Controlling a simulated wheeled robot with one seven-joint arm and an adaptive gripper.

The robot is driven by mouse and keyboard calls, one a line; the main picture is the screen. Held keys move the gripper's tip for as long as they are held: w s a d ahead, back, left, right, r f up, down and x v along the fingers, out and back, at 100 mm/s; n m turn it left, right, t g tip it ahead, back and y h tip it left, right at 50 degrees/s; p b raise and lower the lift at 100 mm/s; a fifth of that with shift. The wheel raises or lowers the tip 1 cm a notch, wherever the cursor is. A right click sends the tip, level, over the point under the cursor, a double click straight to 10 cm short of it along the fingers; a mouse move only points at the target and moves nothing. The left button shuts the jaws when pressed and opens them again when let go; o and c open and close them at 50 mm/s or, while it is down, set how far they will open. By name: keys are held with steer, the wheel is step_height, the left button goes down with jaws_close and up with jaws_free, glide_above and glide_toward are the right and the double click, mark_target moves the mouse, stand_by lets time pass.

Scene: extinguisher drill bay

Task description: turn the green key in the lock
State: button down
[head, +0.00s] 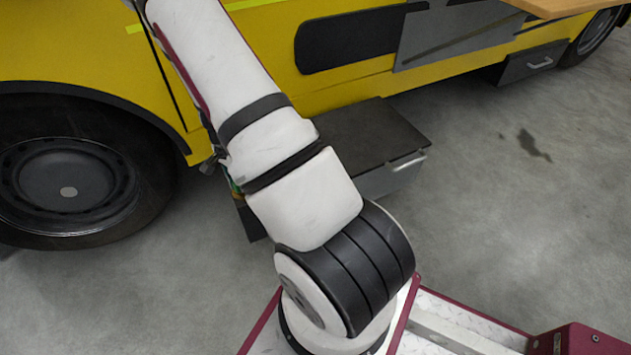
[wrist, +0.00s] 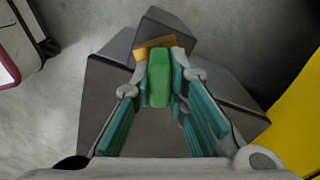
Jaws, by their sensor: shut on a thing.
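The green key (wrist: 159,84) is in the middle of the wrist view, its long side running up the picture. My gripper (wrist: 161,64) is shut on it, with a teal-padded finger on each side. A brass-coloured piece (wrist: 154,43), which looks like the lock's face, shows just beyond the key's far end. Behind it is a dark grey block (wrist: 164,27). How far the key sits in the lock is hidden.
A dark box with a handle (head: 405,160) stands on the floor against the yellow truck (head: 265,45). A large black wheel (head: 70,190) is at the left. A wooden board (head: 560,7) juts in at top right. The concrete floor (head: 520,210) at the right is clear.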

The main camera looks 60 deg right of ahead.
steer(key=shift+m+p, duration=1.45)
steer(key=shift+m, duration=1.85)
steer(key=c, duration=1.5)
jaws_free()
steer(key=shift+r, duration=0.1)
step_height(320, 180, up, 12)
steer(key=shift+f, duration=0.1)
